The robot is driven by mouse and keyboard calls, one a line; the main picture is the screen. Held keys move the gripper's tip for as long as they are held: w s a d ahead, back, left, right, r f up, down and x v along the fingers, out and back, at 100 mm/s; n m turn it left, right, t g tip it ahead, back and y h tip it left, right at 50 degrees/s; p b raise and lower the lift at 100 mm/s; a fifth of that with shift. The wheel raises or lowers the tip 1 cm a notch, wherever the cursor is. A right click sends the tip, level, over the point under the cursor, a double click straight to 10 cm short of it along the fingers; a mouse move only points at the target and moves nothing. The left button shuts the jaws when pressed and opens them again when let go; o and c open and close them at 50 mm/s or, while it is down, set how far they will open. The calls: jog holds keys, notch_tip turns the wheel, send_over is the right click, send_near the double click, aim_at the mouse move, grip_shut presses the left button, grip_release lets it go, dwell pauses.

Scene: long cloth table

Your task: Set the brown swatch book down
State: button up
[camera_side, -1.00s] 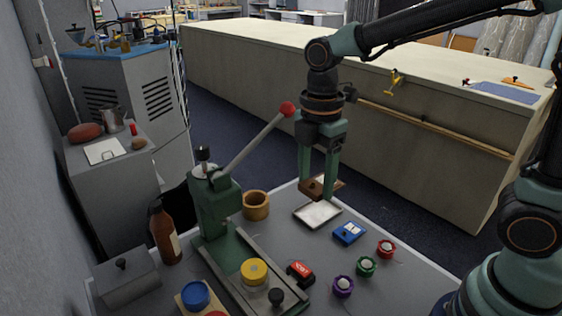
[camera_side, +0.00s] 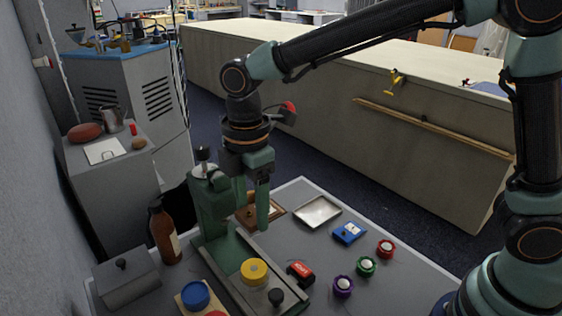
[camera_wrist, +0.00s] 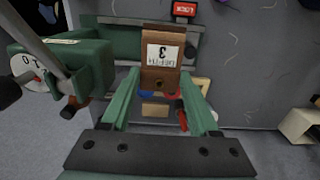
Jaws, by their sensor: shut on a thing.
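The brown swatch book (camera_side: 276,211) is held by my gripper (camera_side: 258,214), close behind the green press. In the wrist view the book (camera_wrist: 151,75) sits between my two green fingers (camera_wrist: 160,79) and shows a white label with a 3. My gripper is shut on it. My fingers hide part of the book in the side view. I cannot tell whether its underside touches the grey table (camera_side: 330,260).
The green press (camera_side: 212,205) stands directly left of my gripper. A red block (camera_side: 301,271) and several coloured knobs are nearer the camera.

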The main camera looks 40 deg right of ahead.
aim_at(256, 267)
notch_tip(256, 267, down, 12)
jog(key=shift+f, duration=0.1)
dwell(0.4)
jog(key=o, duration=1.4)
jog(key=shift+f, duration=0.1)
jog(key=shift+c, duration=0.2)
